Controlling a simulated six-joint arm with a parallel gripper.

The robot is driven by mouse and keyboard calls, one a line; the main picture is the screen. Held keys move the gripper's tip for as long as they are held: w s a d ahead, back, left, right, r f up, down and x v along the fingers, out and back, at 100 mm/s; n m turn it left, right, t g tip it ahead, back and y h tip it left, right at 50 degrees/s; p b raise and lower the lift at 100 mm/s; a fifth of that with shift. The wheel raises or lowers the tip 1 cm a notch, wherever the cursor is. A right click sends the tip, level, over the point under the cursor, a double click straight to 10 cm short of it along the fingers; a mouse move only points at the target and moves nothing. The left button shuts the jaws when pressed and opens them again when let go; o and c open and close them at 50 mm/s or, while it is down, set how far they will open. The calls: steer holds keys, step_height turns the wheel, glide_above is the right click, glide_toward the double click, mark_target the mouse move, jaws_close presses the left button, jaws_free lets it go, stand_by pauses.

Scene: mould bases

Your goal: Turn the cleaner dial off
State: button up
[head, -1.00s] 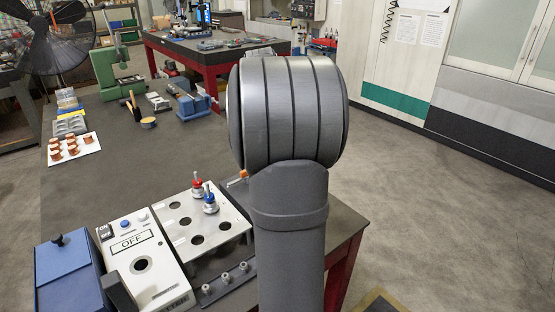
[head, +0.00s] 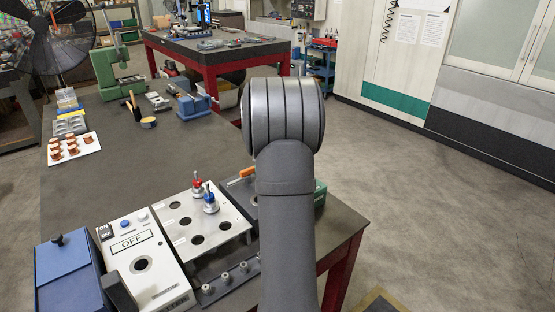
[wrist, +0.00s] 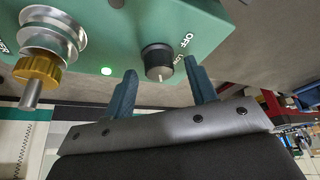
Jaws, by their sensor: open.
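The cleaner is a green box (wrist: 120,25) filling the top of the wrist view; in the head view a sliver of green (head: 320,192) shows beside my arm. Its black dial (wrist: 157,58) has a white mark at its lower edge. The printed word OFF is to the dial's right, with smaller partly cut-off lettering below it. My gripper (wrist: 161,68) is open, one blue finger on each side of the dial. Contact with the dial cannot be told. In the head view my gripper is hidden behind my arm.
In the head view, a white OFF box (head: 128,241) and a plate with holes (head: 205,240) stand left of my arm.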

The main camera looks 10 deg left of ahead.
steer(key=shift+f, duration=0.1)
steer(key=c, duration=1)
